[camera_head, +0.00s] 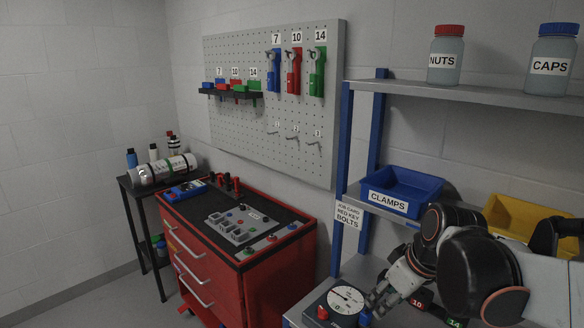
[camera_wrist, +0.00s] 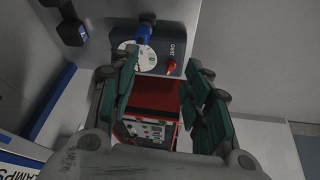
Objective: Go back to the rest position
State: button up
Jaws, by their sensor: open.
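My gripper (camera_head: 380,298) is at the lower right in the head view, low over the shelf unit's lower surface and close beside the gauge box (camera_head: 318,312). In the wrist view my gripper (camera_wrist: 165,95) shows two green-padded fingers spread apart with nothing between them. The gauge box (camera_wrist: 172,66) lies beyond the fingertips there, with a white dial, a blue fitting and a red fitting. My arm hides part of the shelf and the things near the red "10" and green "14" tags.
A blue CLAMPS bin (camera_head: 402,204) and a yellow bin (camera_head: 505,212) stand on the middle shelf near my arm. A blue shelf post (camera_head: 342,150) rises left of it. A red tool cabinet (camera_head: 205,268) and a pegboard (camera_head: 235,130) are to the left. Floor shows at far left.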

jog(key=s+r+m+t+h, duration=0.1)
jog(key=s+m+t, duration=0.2)
jog(key=s+m, duration=0.3)
jog(key=shift+s+a+r+m+h+b, duration=0.15)
jog(key=shift+s+r+m+h+b, duration=0.2)
jog(key=shift+s, duration=2.55)
jog(key=shift+f, duration=0.1)
